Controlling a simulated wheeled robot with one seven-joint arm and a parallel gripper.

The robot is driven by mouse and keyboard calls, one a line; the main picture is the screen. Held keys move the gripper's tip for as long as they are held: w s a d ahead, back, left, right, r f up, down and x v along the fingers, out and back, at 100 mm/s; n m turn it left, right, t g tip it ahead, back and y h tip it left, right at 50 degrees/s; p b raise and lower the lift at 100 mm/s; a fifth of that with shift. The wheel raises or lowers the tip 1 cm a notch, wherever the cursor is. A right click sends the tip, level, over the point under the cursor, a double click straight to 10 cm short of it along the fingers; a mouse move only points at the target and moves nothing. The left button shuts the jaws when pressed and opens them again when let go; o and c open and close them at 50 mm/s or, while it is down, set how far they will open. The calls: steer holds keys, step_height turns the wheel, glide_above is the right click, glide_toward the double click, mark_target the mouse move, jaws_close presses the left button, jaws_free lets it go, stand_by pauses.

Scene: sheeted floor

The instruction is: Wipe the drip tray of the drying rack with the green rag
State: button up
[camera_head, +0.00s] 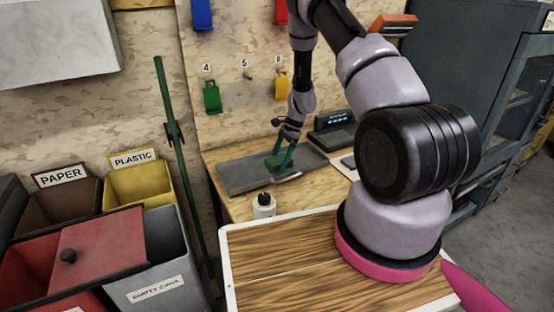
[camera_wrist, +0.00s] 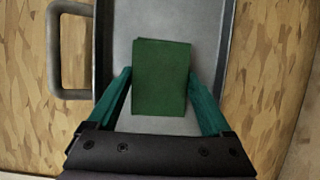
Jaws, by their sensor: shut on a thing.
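The green rag (camera_wrist: 161,77) is a folded block between the two teal fingers of my gripper (camera_wrist: 160,84) in the wrist view. My gripper is shut on it. Below the rag is a long grey metal tray (camera_wrist: 117,30) with raised edges and a loop handle (camera_wrist: 55,55) on its left side. In the head view my gripper (camera_head: 281,160) is over the middle of the grey tray (camera_head: 240,177) on the wooden table. I cannot tell whether the rag touches the tray floor. No drying rack is clearly recognisable.
A small white bottle with a dark top (camera_head: 263,205) stands in front of the tray. A dark device with a lit display (camera_head: 333,124) stands behind it to the right. A green pole (camera_head: 178,150) leans at the left, beside bins marked paper (camera_head: 70,200) and plastic (camera_head: 140,187).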

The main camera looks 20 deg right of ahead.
steer(key=shift+d, duration=0.45)
steer(key=shift+r, duration=4.1)
steer(key=shift+a, duration=0.1)
